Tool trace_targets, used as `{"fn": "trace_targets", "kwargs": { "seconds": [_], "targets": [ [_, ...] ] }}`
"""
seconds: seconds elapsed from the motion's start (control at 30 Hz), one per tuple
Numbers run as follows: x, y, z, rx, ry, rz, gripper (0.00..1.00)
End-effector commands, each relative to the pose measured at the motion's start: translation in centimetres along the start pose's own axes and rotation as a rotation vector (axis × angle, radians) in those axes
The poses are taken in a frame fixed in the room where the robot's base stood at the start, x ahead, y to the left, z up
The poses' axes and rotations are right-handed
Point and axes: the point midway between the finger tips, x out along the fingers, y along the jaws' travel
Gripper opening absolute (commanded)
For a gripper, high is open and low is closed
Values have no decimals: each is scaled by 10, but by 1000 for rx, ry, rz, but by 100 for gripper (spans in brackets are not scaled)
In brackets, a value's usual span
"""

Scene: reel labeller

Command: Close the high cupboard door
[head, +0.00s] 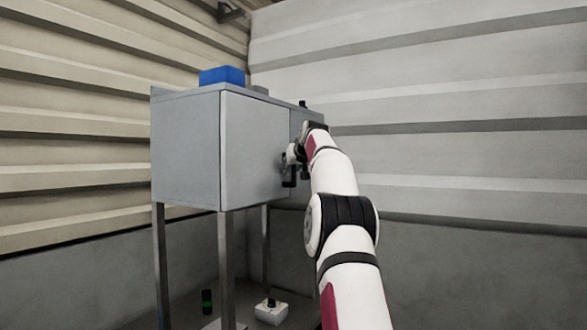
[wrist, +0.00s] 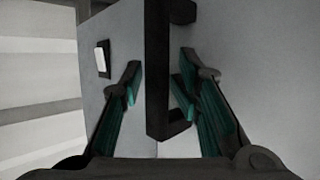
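The high cupboard (head: 185,150) is a grey box on tall legs. Its wide grey panel (head: 250,150), apparently the door, faces me, with a darker section (head: 303,120) to its right. I cannot tell how far the door stands open. My gripper (head: 289,172) is at the right edge of this panel, partly hidden by my arm. In the wrist view a dark upright bar handle (wrist: 157,50) stands between the fingers of my gripper (wrist: 160,78). The fingers are apart, one on each side of the bar, with a gap visible on the left side.
A blue box (head: 222,76) lies on top of the cupboard. A white box with a dark knob (head: 270,311) and a dark cylinder with a green band (head: 207,300) are low down beneath it. A white-faced fitting (wrist: 102,58) is on the panel left of the handle.

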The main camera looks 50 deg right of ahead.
Motion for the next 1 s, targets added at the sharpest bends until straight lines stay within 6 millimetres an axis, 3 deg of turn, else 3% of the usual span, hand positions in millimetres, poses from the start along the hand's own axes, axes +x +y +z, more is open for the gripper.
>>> {"fn": "trace_targets", "kwargs": {
  "seconds": [0.53,0.83,1.0],
  "targets": [
    [-4,-1,-2,1,3,-2,38],
    [-31,0,-1,0,1,0,38],
    [-58,0,-1,0,2,1,38]
  ]
}}
